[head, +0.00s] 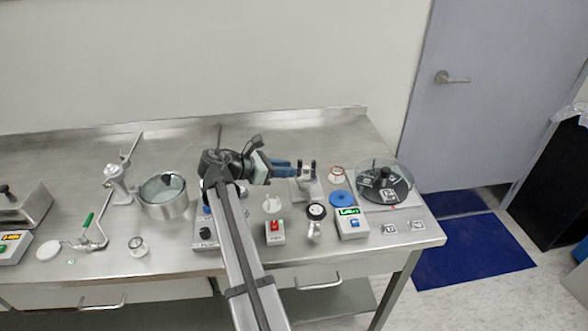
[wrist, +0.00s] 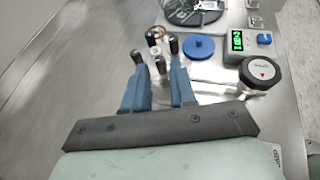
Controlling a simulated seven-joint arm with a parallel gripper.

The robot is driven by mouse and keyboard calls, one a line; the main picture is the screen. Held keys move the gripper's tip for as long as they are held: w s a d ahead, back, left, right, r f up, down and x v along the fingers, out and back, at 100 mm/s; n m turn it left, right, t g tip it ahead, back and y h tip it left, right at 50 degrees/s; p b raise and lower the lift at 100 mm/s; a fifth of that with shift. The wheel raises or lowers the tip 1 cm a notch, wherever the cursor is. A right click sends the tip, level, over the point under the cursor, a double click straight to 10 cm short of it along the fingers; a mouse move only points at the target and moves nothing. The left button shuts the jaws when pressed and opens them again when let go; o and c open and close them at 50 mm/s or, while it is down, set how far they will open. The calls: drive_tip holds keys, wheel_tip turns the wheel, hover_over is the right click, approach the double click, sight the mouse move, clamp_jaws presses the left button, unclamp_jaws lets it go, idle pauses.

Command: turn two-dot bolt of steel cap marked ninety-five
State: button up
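My gripper (wrist: 155,52) points right in the head view, its blue fingers (head: 283,164) close to a small steel fitting (head: 304,186) with dark-topped upright posts. In the wrist view the two blue fingers stand apart with a clear gap. Dark-topped posts (wrist: 160,66) show between and just beyond the fingertips; I cannot tell whether a finger touches one. No ninety-five mark or two-dot mark is readable, so I cannot tell which part is the steel cap or its bolt. The fingers hide part of the fitting.
Beyond the fitting are a blue disc (head: 338,197), a copper-coloured ring (head: 336,172), a lidded clear chamber (head: 384,184) and a green-display box (head: 352,223). A round gauge (head: 316,211) and a red-switch box (head: 275,232) stand nearer. The bench's back strip is clear.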

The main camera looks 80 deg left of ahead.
sight(299, 172)
drive_tip(key=shift+x, duration=1.75)
clamp_jaws()
